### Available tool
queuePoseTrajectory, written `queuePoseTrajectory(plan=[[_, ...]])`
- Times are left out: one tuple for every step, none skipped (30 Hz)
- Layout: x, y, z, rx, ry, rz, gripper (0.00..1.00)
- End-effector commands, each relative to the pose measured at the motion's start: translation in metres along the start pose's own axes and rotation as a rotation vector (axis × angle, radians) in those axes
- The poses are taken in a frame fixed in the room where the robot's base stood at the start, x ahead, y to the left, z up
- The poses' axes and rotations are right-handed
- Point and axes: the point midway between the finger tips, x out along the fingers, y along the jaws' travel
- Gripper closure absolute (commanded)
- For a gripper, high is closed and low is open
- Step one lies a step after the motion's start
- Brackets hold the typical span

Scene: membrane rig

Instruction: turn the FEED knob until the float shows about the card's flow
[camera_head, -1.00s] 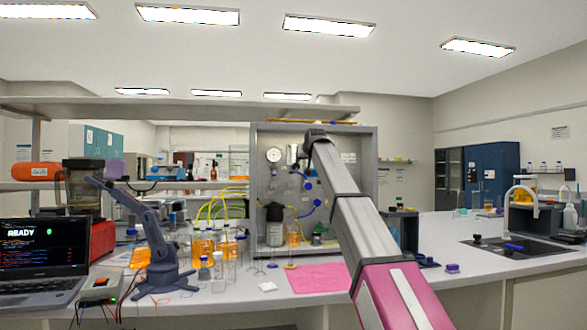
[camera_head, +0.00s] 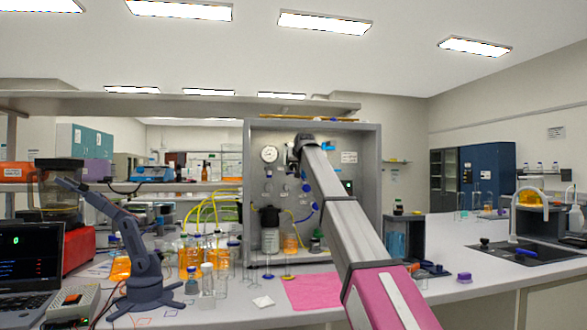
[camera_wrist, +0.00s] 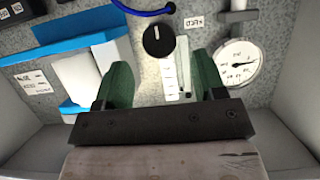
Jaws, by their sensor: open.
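The FEED knob (camera_wrist: 158,40) is round and black with a white pointer line, on the speckled panel in the wrist view. A tag reading FEED (camera_wrist: 195,22) appears upside down beside it. My gripper (camera_wrist: 158,66) is open, its two green fingers spread; the knob shows between and just beyond their tips, with no contact visible. The flow tube (camera_wrist: 183,62) and its white scale (camera_wrist: 169,82) lie beside the knob, partly behind a finger; I cannot read the float. A printed label (camera_wrist: 32,80) is at left, too small to read; I cannot tell whether it is the card.
A round dial gauge (camera_wrist: 237,63) sits right of the fingers. A blue bracket (camera_wrist: 60,48) with a white cylinder (camera_wrist: 78,78) is close on the left. A blue hose (camera_wrist: 145,10) crosses above the knob. The rig cabinet's side wall (camera_head: 372,200) stands right of my arm.

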Motion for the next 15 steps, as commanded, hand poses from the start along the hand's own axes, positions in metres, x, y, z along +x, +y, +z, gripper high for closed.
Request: queuePoseTrajectory(plan=[[0.013, 0.000, -0.001, 0.000, -0.002, 0.000, 0.36], [0.018, 0.000, -0.002, 0.000, -0.001, 0.000, 0.36], [0.025, 0.000, -0.002, 0.000, -0.001, 0.000, 0.36], [0.030, 0.000, -0.002, 0.000, 0.000, 0.000, 0.36], [0.035, 0.000, -0.002, 0.000, 0.000, 0.000, 0.36], [0.041, 0.000, -0.002, 0.000, -0.001, 0.000, 0.36], [0.045, 0.000, -0.001, 0.000, -0.001, 0.000, 0.36], [0.048, 0.000, -0.001, 0.000, -0.001, 0.000, 0.36], [0.052, 0.000, -0.001, 0.000, -0.001, 0.000, 0.36], [0.054, 0.000, -0.001, 0.000, -0.001, 0.000, 0.36], [0.055, 0.000, -0.001, 0.000, 0.000, 0.000, 0.36], [0.057, 0.000, 0.000, 0.000, 0.000, 0.000, 0.36], [0.057, 0.000, 0.000, 0.000, 0.000, 0.000, 0.36], [0.057, 0.000, 0.000, 0.000, 0.001, 0.000, 0.36], [0.057, 0.000, 0.000, 0.000, 0.001, 0.000, 0.36]])
